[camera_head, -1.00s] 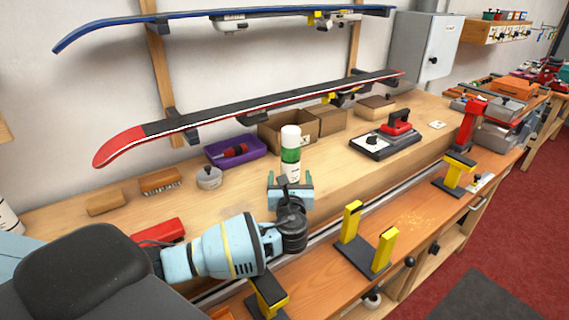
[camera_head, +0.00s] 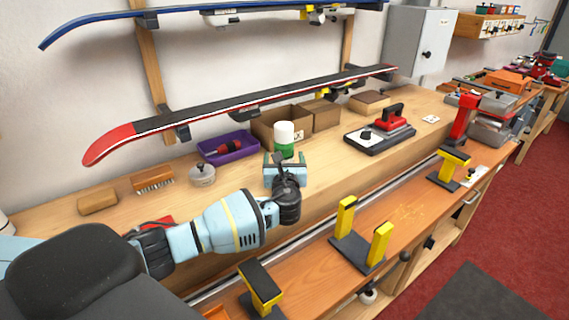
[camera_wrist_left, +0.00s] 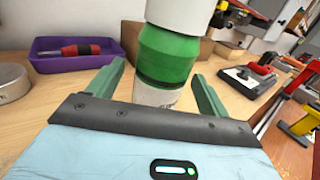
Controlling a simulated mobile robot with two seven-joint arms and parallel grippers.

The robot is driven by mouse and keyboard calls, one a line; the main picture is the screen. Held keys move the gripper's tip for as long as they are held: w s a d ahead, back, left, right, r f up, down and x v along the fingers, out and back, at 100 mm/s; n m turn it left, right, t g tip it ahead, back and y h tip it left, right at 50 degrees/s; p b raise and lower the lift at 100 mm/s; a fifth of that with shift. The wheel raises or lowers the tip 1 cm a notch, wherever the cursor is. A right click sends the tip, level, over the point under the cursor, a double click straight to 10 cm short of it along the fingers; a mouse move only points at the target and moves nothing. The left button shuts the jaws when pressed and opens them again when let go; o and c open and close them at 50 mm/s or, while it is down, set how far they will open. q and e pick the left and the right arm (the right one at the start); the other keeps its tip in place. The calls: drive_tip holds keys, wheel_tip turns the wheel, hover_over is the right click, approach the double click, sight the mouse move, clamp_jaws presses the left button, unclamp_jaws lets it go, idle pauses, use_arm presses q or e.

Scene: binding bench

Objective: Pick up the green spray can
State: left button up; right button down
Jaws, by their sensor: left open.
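The green spray can (camera_head: 284,149) stands upright on the bench, with a white cap and a green band. In the head view its lower part is hidden behind my left gripper (camera_head: 285,161). In the left wrist view the can (camera_wrist_left: 167,57) stands at or just beyond the gap between the fingers of my left gripper (camera_wrist_left: 157,86), one finger to each side of it. The gripper is open, and I see no finger touching the can. My right gripper is not in view.
Behind the can are a purple tray (camera_head: 240,149) with a red-handled tool and a cardboard box (camera_head: 268,127). A round tin (camera_head: 202,174) stands to the left. A red-handled iron (camera_head: 380,134) is to the right. Yellow-topped vise supports (camera_head: 362,236) stand along the front edge.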

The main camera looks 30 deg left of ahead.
sight(284, 150)
use_arm(q)
drive_tip(key=shift+w+a+f, duration=0.1)
drive_tip(key=shift+w+a, duration=0.25)
drive_tip(key=shift+w, duration=0.15)
drive_tip(key=c, duration=1.1)
drive_tip(key=shift+o, duration=0.2)
drive_tip(key=shift+r, duration=0.55)
wheel_tip(284, 150, up, 3)
drive_tip(key=shift+r, duration=0.1)
drive_tip(key=w+d+r+v, duration=0.1)
drive_tip(key=v, duration=1.5)
drive_tip(key=shift+d+p, duration=0.3)
drive_tip(key=shift+p, duration=0.05)
